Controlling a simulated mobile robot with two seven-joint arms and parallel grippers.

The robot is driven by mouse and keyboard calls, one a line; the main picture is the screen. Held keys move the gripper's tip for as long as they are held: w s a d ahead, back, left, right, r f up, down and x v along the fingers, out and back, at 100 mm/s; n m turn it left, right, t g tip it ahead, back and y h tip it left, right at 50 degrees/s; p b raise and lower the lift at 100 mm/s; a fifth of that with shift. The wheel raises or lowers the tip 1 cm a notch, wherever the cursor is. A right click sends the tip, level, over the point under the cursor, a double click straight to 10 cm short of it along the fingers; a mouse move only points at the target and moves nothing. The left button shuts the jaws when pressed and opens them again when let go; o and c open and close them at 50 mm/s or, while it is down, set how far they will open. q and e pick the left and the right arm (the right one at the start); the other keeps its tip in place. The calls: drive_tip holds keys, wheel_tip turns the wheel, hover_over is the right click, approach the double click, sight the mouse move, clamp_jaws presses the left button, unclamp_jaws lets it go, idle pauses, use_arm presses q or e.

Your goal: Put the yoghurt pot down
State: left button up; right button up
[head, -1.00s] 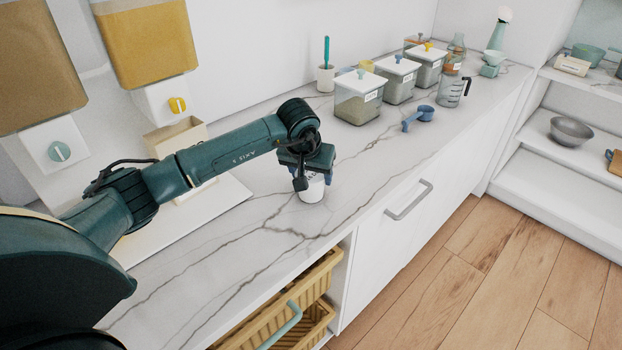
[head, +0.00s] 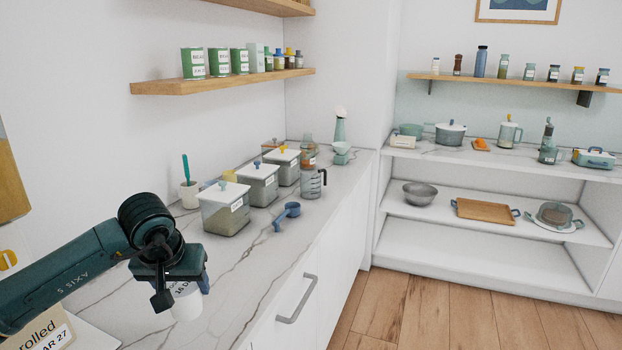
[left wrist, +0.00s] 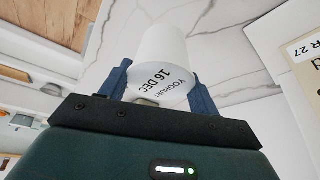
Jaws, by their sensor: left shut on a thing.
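The yoghurt pot (head: 187,304) is a small white cup, with a label reading yoghurt and 16 DEC in the left wrist view (left wrist: 155,50). My left gripper (head: 183,284) is shut on it, with a blue finger on either side of the pot in the left wrist view (left wrist: 161,88). The pot is over the marble counter (head: 243,262), in front of the lidded canisters. I cannot tell whether its base touches the counter. The gripper hides part of the pot in the head view. My right gripper is not in view.
Lidded canisters (head: 225,218), a blue scoop (head: 288,212), a measuring jug (head: 312,184) and a white holder (head: 190,194) stand farther along the counter. Marble between the pot and the canisters is bare. The counter's front edge is to the right.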

use_arm(q)
drive_tip(key=s+d+f, duration=0.2)
drive_tip(key=s+d, duration=0.1)
drive_tip(key=s, duration=0.4)
drive_tip(key=s+d+f+m, duration=0.1)
drive_tip(key=s+d+f, duration=0.2)
drive_tip(key=s, duration=0.4)
drive_tip(key=shift+s+h, duration=0.15)
drive_tip(key=shift+h, duration=0.25)
drive_tip(key=shift+d, duration=0.1)
